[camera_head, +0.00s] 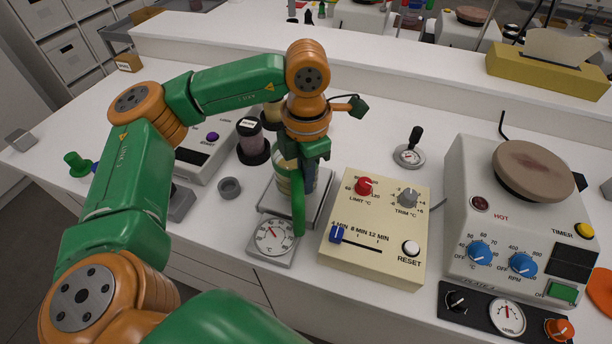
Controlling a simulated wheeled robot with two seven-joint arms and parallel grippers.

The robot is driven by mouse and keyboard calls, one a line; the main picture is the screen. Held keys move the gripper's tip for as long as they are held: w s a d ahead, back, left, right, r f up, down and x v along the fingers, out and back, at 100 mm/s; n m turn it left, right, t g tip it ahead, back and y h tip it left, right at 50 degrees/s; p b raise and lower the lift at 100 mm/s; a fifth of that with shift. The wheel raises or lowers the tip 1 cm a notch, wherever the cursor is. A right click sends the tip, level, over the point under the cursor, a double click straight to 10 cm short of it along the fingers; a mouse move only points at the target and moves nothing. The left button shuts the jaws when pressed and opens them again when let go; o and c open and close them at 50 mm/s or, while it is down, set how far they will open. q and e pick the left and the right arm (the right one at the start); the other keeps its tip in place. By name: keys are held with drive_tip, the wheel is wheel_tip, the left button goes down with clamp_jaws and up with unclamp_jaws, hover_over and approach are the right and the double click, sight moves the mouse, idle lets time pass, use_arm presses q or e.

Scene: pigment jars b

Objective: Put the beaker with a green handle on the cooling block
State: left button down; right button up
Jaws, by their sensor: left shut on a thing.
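My left gripper (306,158) points down at the middle of the view, shut on the beaker with a green handle (298,205). The gripper hides much of the beaker; a pale strip of its side (283,182) and the curved green handle show. The beaker appears upright above a square grey metal plate, which looks like the cooling block (318,212), with a round dial (273,237) at its front. I cannot tell whether the beaker's base touches the plate. My right gripper is not in view.
A cream control box (378,262) stands close right of the block, with a hot plate (515,215) beyond. A small dial with a black handle (410,155) stands behind the box.

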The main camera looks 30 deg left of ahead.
use_arm(q)
drive_tip(key=c, duration=0.9)
unclamp_jaws()
drive_tip(key=shift+c, duration=0.2)
